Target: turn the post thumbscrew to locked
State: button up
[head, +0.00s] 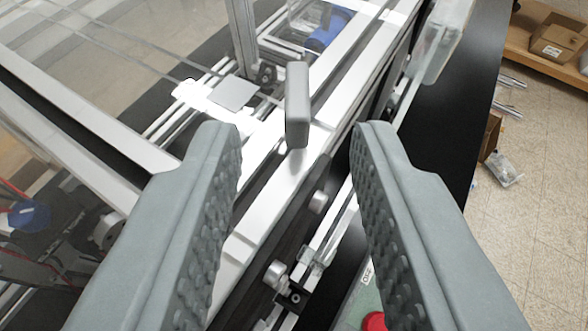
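My gripper (297,140) is open and empty, with its two grey ridged fingers reaching in from the lower left and lower right. A grey flat-winged knob (297,104), which looks like the post thumbscrew, stands between and a little beyond the fingertips. Its wing runs roughly upright in the picture, and neither finger appears to touch it. It sits over a pale metal rail of the extrusion frame (345,75). No lock marking is readable on it.
A vertical post (243,40) rises behind the knob on the left. Clear panels and rails fill the left side. A dark bar with silver bolts (318,201) runs below the knob. A red button (374,321) shows at the bottom. A cardboard box (558,42) is at the far right.

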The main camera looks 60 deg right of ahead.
jog(key=v, duration=1)
jog(key=o, duration=0.5)
jog(key=shift+o, duration=0.3)
jog(key=shift+s, duration=0.1)
